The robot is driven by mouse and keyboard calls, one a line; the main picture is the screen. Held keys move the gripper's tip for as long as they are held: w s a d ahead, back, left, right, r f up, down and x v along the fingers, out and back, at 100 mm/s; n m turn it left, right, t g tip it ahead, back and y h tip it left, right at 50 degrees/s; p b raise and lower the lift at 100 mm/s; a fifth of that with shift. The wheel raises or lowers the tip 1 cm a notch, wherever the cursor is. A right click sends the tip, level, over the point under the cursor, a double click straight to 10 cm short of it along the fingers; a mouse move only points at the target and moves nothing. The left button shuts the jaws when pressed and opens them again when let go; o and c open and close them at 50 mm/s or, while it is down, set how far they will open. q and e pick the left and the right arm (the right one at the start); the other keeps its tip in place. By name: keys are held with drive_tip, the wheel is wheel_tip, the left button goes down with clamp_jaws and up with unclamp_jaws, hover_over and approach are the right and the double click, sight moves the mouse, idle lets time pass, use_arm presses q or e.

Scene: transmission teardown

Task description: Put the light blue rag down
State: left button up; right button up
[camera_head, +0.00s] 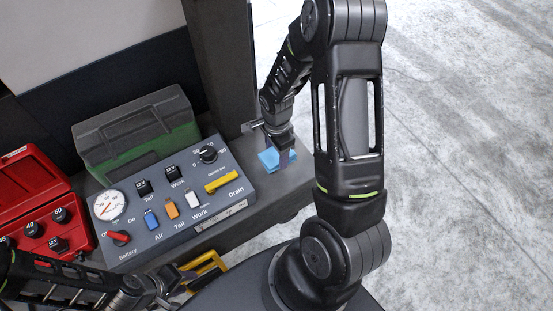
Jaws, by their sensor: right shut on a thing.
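The light blue rag (268,158) is a small folded piece over the grey ledge, right of the control panel. My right gripper (281,152) points down and is shut on the rag, partly covering it. I cannot tell whether the rag touches the ledge. My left gripper (181,279) is low in the picture, in front of the control panel and away from the rag. Its fingers are too dark and small to tell whether they are open or shut.
The control panel (235,180) has a gauge, knobs and coloured switches. A grey-green case (135,125) stands behind it, and a red box (30,190) is at the left. A yellow and black object (208,262) is beside my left gripper. A dark post (222,60) rises behind the rag.

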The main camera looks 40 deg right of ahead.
sight(276, 155)
drive_tip(key=shift+f, duration=0.2)
drive_tip(key=shift+f, duration=1.8)
drive_tip(key=o, duration=1.2)
drive_tip(key=shift+f, duration=0.1)
wheel_tip(276, 155, up, 8)
drive_tip(key=shift+a+f+b, duration=0.1)
drive_tip(key=shift+f+b, duration=0.05)
drive_tip(key=shift+b, duration=0.3)
